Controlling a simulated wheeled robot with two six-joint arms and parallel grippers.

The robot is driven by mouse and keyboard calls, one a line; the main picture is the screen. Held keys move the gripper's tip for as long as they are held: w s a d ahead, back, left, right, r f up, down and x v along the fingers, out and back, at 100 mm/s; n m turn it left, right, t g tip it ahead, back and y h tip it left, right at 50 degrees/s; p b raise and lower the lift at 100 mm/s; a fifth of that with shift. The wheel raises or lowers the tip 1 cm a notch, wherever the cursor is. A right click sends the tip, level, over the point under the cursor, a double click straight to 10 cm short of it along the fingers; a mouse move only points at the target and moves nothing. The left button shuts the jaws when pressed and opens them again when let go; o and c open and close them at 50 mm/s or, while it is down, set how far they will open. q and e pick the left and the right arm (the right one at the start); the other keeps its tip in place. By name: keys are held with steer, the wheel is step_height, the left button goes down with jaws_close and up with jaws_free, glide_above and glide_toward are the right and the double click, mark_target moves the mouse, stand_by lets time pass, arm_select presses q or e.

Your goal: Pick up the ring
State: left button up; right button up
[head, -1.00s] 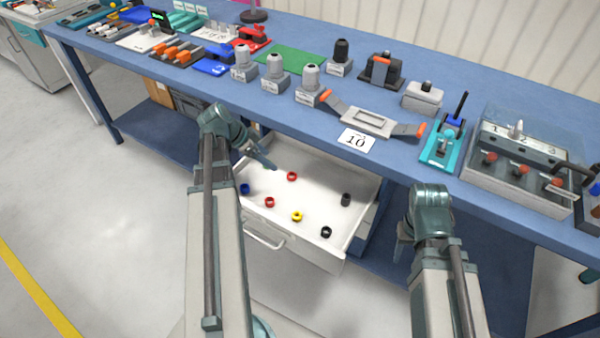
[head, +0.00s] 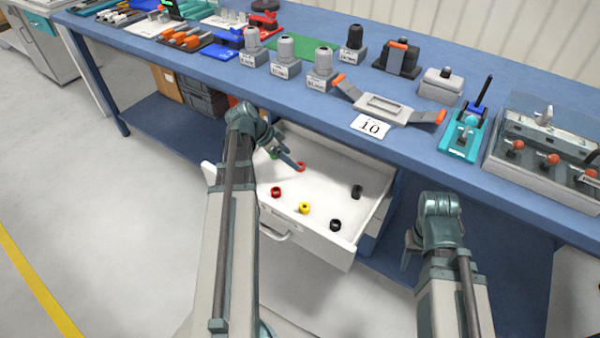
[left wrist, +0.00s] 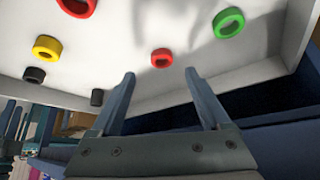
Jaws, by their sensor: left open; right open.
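Several small rings lie in the open white drawer (head: 330,203). A red ring (head: 301,167) is right by my left gripper (head: 296,164) in the head view. In the left wrist view this red ring (left wrist: 161,58) lies just beyond the fingertips of my open, empty left gripper (left wrist: 160,77), in line with the gap between them. A green ring (left wrist: 229,22) lies to its right; the arm partly hides it in the head view (head: 275,154). Another red ring (head: 276,193) and a yellow ring (head: 304,208) lie nearer the drawer front. My right gripper (head: 408,250) is open, outside the drawer.
Two black pieces (head: 335,225) (head: 356,191) lie at the drawer's right side. The blue bench (head: 420,140) overhangs the drawer's back and carries fixtures and a card marked 10 (head: 371,126). The drawer walls border the rings. Open floor lies at left.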

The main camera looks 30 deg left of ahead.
arm_select(q)
steer(key=b+x, duration=0.4)
steer(key=x, duration=0.1)
steer(key=shift+w+a+f, duration=0.1)
steer(key=shift+a+f, duration=0.05)
steer(key=shift+c, duration=0.3)
jaws_close()
